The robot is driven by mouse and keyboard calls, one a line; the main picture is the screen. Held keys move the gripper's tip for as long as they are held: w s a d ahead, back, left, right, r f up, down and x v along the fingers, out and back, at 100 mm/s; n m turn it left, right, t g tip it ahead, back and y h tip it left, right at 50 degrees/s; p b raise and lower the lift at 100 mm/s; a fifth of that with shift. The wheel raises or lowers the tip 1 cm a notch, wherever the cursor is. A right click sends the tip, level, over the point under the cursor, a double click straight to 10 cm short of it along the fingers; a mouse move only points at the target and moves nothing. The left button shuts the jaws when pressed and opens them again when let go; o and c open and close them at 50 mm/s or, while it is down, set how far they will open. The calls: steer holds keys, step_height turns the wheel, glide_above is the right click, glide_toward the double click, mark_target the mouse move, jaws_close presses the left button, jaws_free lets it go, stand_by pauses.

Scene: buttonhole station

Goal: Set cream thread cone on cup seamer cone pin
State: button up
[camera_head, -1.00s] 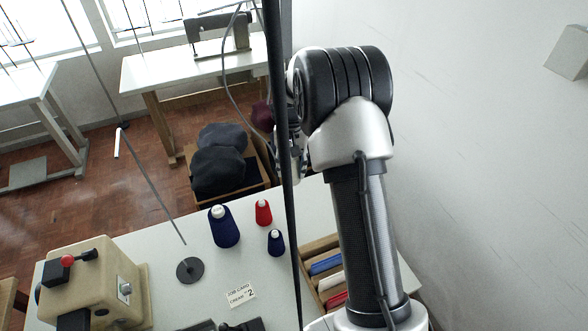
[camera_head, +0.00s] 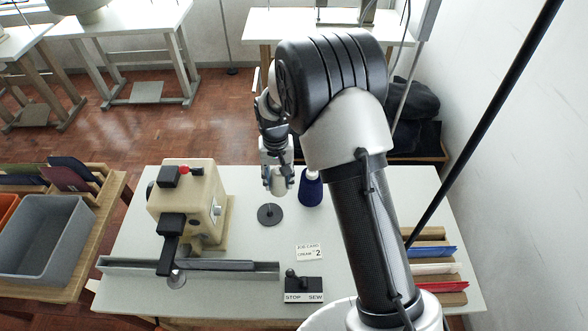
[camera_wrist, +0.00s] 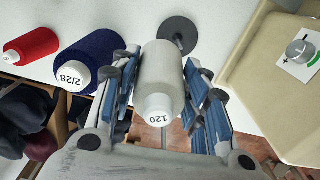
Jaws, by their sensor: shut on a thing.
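My gripper (camera_head: 277,180) is shut on the cream thread cone (camera_wrist: 163,72), whose white end reads 120. In the head view the cone (camera_head: 279,187) hangs below my gripper, just behind the round dark base of the cone pin (camera_head: 269,215). In the wrist view that base (camera_wrist: 178,33) shows past the cone's far end, apart from it. The pin itself is thin and hard to make out. The beige cup seamer (camera_head: 188,205) stands left of the pin base; its side (camera_wrist: 285,75) fills the right of the wrist view.
A navy cone (camera_head: 310,190) stands right of the pin base; in the wrist view a red cone (camera_wrist: 33,44) stands beyond it. A job card (camera_head: 309,252) and a stop/sew switch box (camera_head: 303,288) lie in front. A divided rack (camera_head: 435,268) is at right.

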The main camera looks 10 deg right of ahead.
steer(key=shift+a+f+b, duration=0.65)
steer(key=shift+f+b, duration=0.55)
steer(key=shift+f, duration=0.8)
steer(key=shift+a+f+b, duration=0.6)
steer(key=shift+f+b, duration=0.55)
steer(key=shift+f, duration=0.8)
steer(key=shift+a+f+b, duration=0.65)
steer(key=shift+f+b, duration=0.55)
steer(key=shift+f, duration=0.8)
steer(key=shift+f+b, duration=0.3)
steer(key=shift+f, duration=0.2)
steer(key=o, duration=1.3)
step_height(320, 180, up, 12)
